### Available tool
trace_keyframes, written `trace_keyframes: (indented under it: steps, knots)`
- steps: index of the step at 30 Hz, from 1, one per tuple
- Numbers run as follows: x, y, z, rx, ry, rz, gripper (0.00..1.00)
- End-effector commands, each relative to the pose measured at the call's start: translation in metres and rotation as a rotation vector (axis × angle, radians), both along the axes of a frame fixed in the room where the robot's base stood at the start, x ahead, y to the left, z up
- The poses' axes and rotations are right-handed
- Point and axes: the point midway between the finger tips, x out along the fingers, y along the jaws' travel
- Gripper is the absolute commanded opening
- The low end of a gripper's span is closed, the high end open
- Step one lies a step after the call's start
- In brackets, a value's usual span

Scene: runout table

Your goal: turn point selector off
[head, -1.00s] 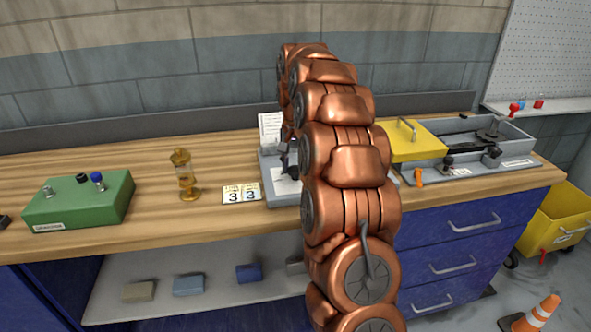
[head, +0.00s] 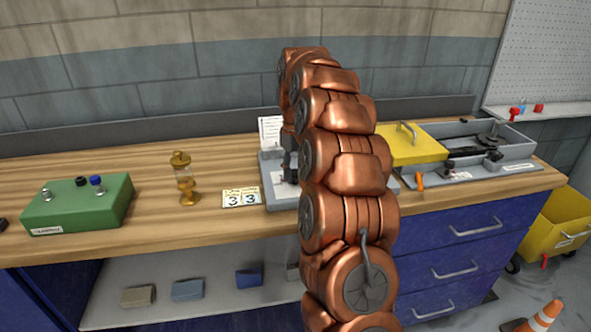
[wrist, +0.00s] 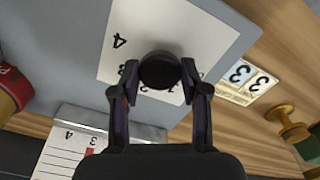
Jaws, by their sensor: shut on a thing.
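The point selector is a round black knob (wrist: 160,70) over a white scale plate (wrist: 185,28) with printed numbers, on a grey base (wrist: 60,40). My gripper (wrist: 160,80) has one finger on each side of the knob and is shut on it. The knob shows no readable pointer, so its setting cannot be told. In the head view the grey base (head: 279,199) stands on the bench, and my arm covers the knob and much of the base. A dark part of my gripper (head: 290,165) shows at the arm's left edge.
A green box (head: 80,204) is farther left. A yellow cover (head: 412,147) and grey tray (head: 515,150) lie right. A printed card (head: 270,131) stands behind.

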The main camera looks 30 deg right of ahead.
Motion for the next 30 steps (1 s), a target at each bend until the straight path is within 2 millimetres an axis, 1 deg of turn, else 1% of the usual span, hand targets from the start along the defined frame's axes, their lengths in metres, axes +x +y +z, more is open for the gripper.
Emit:
trace_keyframes:
  steps: [6, 13, 21, 30]
  knots:
    - [-0.0002, -0.0004, 0.0006, 0.0, 0.0, 0.152, 0.1]
    - [0.0001, -0.0003, 0.0006, -0.001, 0.0, 0.258, 0.1]
    - [0.0, -0.0006, 0.0005, -0.002, 0.0, 0.304, 0.1]
    - [0.0, -0.0008, 0.0005, -0.002, 0.0, 0.308, 0.1]
